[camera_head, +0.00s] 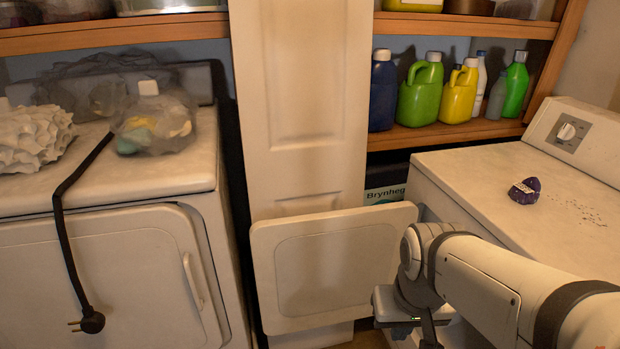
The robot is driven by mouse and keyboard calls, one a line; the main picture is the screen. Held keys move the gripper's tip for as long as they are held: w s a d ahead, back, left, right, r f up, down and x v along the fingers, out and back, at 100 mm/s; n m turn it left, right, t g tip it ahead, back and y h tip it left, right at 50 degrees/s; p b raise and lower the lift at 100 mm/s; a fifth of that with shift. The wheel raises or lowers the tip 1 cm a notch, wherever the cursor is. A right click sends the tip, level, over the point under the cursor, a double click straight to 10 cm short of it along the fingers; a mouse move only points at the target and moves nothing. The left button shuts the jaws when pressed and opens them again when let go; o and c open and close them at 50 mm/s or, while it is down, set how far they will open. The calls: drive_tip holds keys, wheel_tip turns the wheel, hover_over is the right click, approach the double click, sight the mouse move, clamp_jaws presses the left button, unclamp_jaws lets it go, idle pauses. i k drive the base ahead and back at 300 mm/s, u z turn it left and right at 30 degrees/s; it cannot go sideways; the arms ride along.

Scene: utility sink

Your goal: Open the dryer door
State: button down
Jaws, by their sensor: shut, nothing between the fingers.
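A square off-white dryer door (333,268) stands swung out from the front of the white machine on the right (480,178), facing me. Its right edge is close to that machine's front. My gripper (430,343) points down at the bottom of the view, just right of the door's lower right corner, with its tips at or past the frame edge. It is shut and holds nothing. I cannot tell whether it touches the door. My arm hides much of the right machine's front and its opening.
A second white machine (105,283) stands at left with its door closed and a black power cord (65,225) hanging over it. A purple object (525,191) lies on the right machine. Bottles (420,90) line a wooden shelf. A tall panel (305,110) stands behind the open door.

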sight(313, 270)
drive_tip(key=i, duration=0.85)
drive_tip(key=z, duration=0.05)
